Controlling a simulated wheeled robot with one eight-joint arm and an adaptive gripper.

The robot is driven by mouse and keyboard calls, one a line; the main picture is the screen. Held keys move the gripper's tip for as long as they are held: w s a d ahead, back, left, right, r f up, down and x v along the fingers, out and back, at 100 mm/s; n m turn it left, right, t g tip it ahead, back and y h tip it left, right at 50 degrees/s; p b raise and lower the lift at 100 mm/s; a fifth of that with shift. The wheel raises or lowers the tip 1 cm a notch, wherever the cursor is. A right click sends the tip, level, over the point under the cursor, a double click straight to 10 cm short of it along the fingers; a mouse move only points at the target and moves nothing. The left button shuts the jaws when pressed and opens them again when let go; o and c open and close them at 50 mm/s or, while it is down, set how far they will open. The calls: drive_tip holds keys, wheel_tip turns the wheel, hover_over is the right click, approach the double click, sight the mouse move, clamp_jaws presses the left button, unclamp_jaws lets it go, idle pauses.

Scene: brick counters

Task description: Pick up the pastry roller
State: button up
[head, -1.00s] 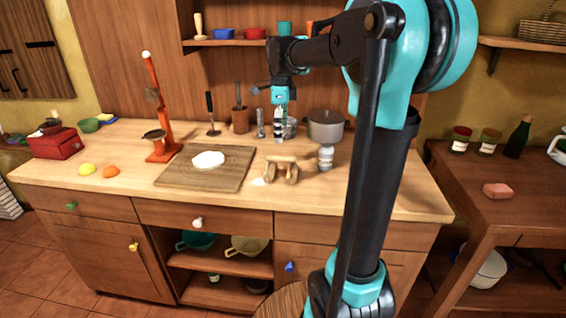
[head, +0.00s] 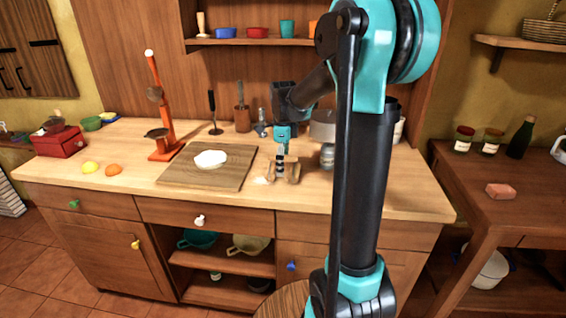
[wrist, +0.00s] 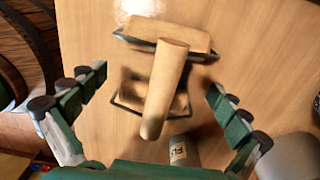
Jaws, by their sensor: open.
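The pastry roller (head: 293,173) is wooden and lies on the counter right of the cutting board. In the wrist view the pastry roller (wrist: 165,85) shows a thick handle running between a wide roller above and a shorter one below, both in dark wire frames. My gripper (wrist: 157,86) is open, its fingers apart on the left and right sides of the handle, not visibly touching it. In the head view my gripper (head: 281,166) points down over the roller and hides its middle.
A labelled jar (wrist: 183,150) stands close to the roller's small end. A grey pot (head: 322,131) is behind the jar, partly hidden by my arm. The cutting board (head: 231,176) with dough (head: 210,159) lies to the left. An orange stand (head: 162,110) is further left.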

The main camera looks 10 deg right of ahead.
drive_tip(key=shift+f, duration=0.1)
drive_tip(key=shift+c, duration=0.2)
drive_tip(key=c, duration=1.1)
